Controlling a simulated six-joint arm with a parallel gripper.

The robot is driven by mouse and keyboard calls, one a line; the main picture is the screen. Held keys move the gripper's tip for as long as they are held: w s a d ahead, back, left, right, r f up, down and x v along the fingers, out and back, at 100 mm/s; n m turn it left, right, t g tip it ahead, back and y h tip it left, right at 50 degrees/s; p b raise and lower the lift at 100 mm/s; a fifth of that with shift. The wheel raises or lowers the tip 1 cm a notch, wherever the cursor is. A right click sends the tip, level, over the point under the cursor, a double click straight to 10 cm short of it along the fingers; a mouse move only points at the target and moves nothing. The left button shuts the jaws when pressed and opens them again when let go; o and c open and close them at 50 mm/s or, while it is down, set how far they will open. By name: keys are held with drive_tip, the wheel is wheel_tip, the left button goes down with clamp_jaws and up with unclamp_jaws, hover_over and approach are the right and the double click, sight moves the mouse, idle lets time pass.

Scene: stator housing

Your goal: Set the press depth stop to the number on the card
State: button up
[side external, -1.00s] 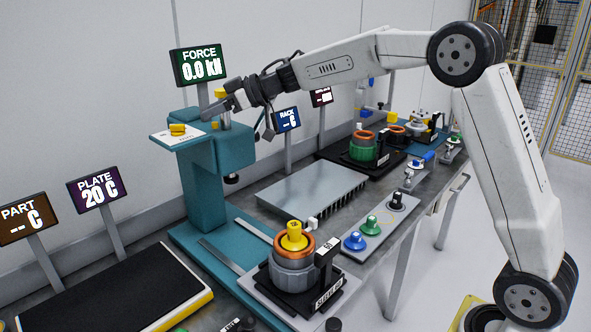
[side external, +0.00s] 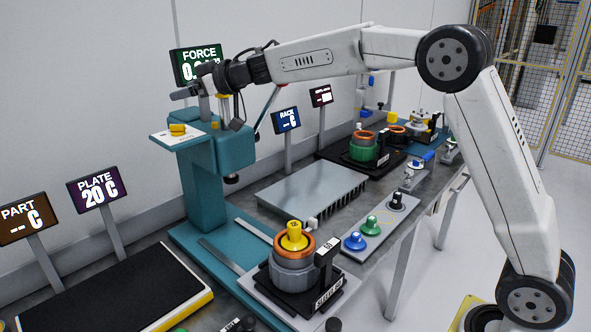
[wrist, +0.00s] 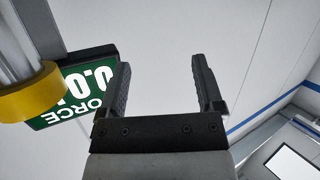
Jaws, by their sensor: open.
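The teal press (side external: 205,180) stands at the back left. A yellow knob (side external: 178,129) sits on the white plate (side external: 163,136) jutting from its head. I cannot tell any scale reading on it. My gripper (side external: 184,82) is above the press head, above the knob and apart from it. In the wrist view my gripper (wrist: 160,66) is open, with nothing between its fingers. A yellow collar (wrist: 28,92) on a metal column is left of the fingers in that view. I cannot make out a card with a number.
The green FORCE display (side external: 190,66) is close behind my gripper and partly hidden by it. A stator with a yellow plug (side external: 294,236) stands in front. A grey finned plate (side external: 312,188), coloured knobs (side external: 355,241) and a black plate (side external: 130,290) lie around.

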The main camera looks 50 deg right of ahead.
drive_tip(key=w+a+r+m+t+h, duration=0.2)
drive_tip(key=w+a+r, duration=0.1)
drive_tip(key=r, duration=0.1)
drive_tip(key=m+g+h, duration=0.6)
drive_tip(key=m+h, duration=0.8)
drive_tip(key=h, duration=0.1)
approach(176, 126)
drive_tip(key=shift+w+d+f, duration=0.15)
drive_tip(key=shift+d+f, duration=0.05)
drive_tip(key=shift+d, duration=0.05)
drive_tip(key=shift+w, duration=0.1)
drive_tip(key=shift+x, duration=3.85)
clamp_jaws()
